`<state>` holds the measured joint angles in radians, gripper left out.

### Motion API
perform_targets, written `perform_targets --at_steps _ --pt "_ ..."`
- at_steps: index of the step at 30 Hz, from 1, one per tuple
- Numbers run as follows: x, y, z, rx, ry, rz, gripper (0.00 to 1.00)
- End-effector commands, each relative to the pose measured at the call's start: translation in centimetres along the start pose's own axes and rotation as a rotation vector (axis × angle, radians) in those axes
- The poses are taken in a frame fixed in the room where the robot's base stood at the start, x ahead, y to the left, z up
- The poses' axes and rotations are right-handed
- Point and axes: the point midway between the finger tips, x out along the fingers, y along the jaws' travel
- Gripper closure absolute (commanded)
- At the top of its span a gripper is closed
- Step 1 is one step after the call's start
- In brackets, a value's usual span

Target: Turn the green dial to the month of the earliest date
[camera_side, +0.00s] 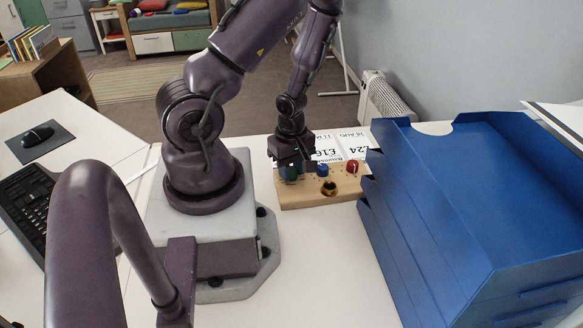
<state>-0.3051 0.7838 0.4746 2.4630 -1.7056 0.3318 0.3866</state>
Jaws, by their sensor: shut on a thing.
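A wooden board (308,198) with several dials lies on the white desk. The green dial (291,174) is at its left end. My gripper (290,162) comes down from above and is shut on the green dial, hiding much of it. To its right are a blue dial (323,169) and a red dial (352,167), with a dark brass-coloured knob (328,187) in front. The dial's pointer and month marks are too small to read.
Stacked blue trays (470,210) stand close to the board on the right. A keyboard (25,205) and a mouse (38,135) are at the left. The desk in front of the board (330,260) is clear.

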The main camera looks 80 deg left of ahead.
Motion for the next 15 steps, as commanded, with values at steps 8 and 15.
perform_targets --at_steps 8,15 --pt "-0.03 0.03 -0.04 -0.262 0.000 0.002 0.93" --pt "-0.04 0.04 -0.03 -0.451 0.000 0.002 0.93"
